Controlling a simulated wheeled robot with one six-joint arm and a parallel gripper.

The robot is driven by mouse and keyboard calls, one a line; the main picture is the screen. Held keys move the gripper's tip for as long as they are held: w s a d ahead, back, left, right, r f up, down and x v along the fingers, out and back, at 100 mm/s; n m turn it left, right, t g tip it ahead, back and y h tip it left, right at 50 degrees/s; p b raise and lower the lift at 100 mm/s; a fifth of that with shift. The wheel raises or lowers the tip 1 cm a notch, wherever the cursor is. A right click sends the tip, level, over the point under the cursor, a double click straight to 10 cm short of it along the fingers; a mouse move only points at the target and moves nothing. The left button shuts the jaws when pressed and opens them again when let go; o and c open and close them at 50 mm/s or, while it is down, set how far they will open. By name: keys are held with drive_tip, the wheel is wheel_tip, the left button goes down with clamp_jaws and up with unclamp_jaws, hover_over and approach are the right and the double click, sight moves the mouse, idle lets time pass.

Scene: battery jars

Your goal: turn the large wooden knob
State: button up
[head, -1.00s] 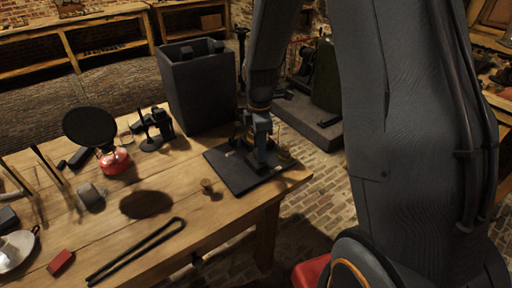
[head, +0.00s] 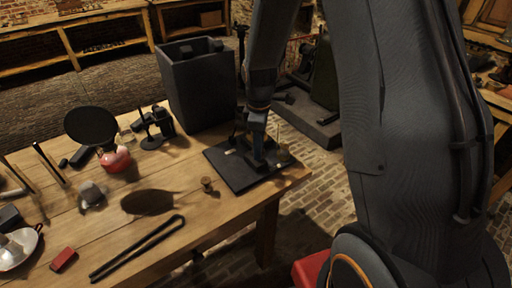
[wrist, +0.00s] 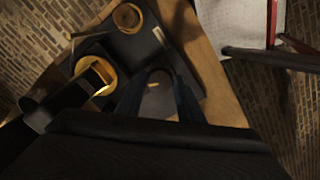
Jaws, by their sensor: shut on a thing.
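A dark flat board (head: 225,172) lies at the right end of the wooden table. My gripper (head: 258,166) points down at the middle of it. In the wrist view my gripper (wrist: 158,100) has its two fingers closed around a rounded, shadowed thing with a small yellow mark, which I take to be the large wooden knob (wrist: 157,92). Its wood colour does not show in the shade, and my fingers hide its sides. A round brown piece (wrist: 128,16) and a yellow-ringed round fitting (wrist: 93,72) stand on the same board, apart from my fingers.
A tall dark bin (head: 197,90) stands behind the board. A small wooden peg (head: 207,185), black tongs (head: 138,250), a red block (head: 63,260) and a red burner (head: 115,160) are to the left. The table's right edge is close to the board.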

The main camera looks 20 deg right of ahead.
drive_tip(key=shift+s+f, duration=0.15)
drive_tip(key=shift+s, duration=0.25)
drive_tip(key=o, duration=1.1)
drive_tip(key=shift+c, duration=0.2)
drive_tip(key=shift+w, duration=0.1)
drive_tip(key=shift+w+r, duration=0.15)
drive_tip(key=shift+r, duration=0.55)
wheel_tip(320, 180, up, 7)
drive_tip(key=shift+f+b, duration=0.2)
drive_tip(key=shift+b, duration=0.55)
